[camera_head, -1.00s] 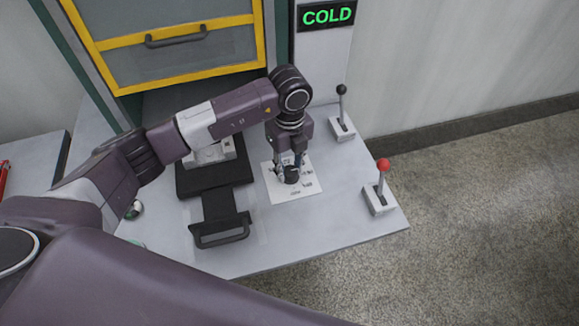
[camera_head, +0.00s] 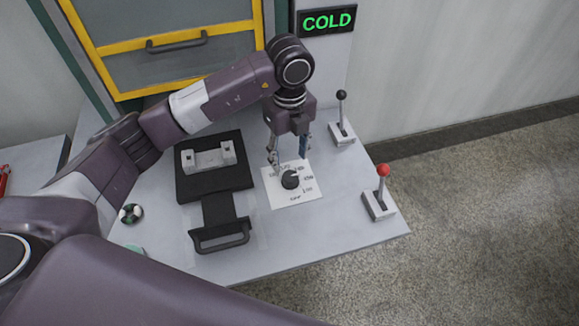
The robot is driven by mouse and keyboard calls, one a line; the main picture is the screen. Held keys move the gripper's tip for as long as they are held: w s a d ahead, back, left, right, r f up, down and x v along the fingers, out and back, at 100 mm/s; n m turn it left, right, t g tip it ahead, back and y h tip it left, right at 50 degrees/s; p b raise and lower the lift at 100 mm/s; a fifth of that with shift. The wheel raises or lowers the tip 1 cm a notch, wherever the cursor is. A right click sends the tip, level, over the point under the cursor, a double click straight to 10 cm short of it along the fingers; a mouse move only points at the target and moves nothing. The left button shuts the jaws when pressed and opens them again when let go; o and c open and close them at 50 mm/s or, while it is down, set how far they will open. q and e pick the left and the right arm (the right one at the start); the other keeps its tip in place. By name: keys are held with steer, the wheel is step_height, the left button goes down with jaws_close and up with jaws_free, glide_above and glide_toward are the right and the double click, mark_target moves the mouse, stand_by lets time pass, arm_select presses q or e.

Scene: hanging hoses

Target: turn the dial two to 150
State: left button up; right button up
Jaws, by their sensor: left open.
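A black round dial (camera_head: 290,180) sits on a white printed plate (camera_head: 280,202) on the grey table. Numbers are printed around it, too small to read surely, so I cannot tell its setting. My left gripper (camera_head: 289,164) points down just above and behind the dial. Its fingers are spread wide, one to each side, and hold nothing. The gripper is apart from the dial. My right gripper is not in view.
A lever with a black knob (camera_head: 341,95) and one with a red knob (camera_head: 383,170) stand at the table's right side. A black tray with a handle (camera_head: 222,238) lies left of the dial. A yellow-framed door (camera_head: 180,38) and a COLD sign (camera_head: 327,20) are behind.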

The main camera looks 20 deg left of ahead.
mark_target(290, 174)
arm_select(q)
steer(key=shift+r, duration=2.4)
